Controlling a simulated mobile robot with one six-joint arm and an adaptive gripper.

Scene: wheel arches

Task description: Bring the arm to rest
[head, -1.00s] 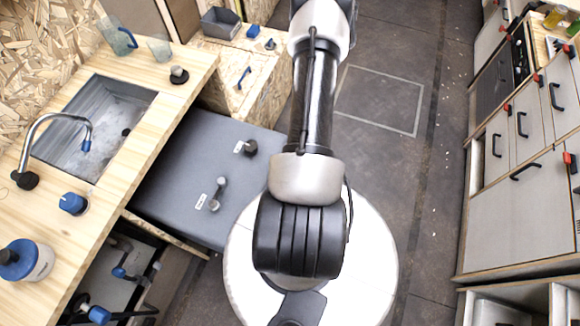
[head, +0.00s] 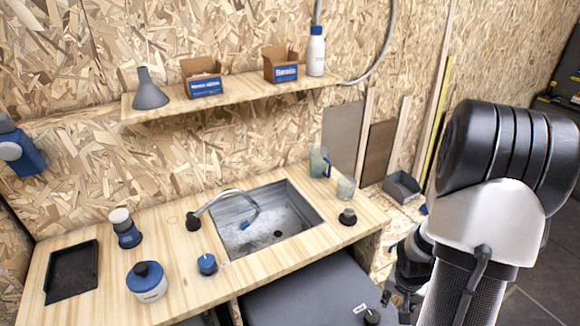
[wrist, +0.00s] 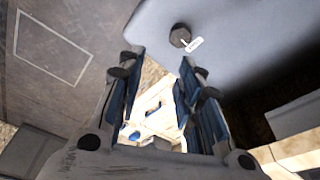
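My gripper (head: 405,290) hangs low beside my raised arm at the right of the head view, just right of the grey surface below the counter. In the wrist view my gripper (wrist: 160,68) is open. Its two blue-lined fingers stand apart, and nothing is held between them. A grey surface (wrist: 235,40) with a dark knob (wrist: 180,36) and a small white label lies beyond the right finger. In the head view, my arm's links hide part of the floor and wall.
The wooden counter (head: 185,245) holds a sink (head: 270,235) with a tap, a blue-lidded tub (head: 147,282), a black tray (head: 72,272) and a jug (head: 319,162). A wall shelf (head: 235,92) carries boxes and a bottle. A grey bin (head: 402,186) stands near my arm.

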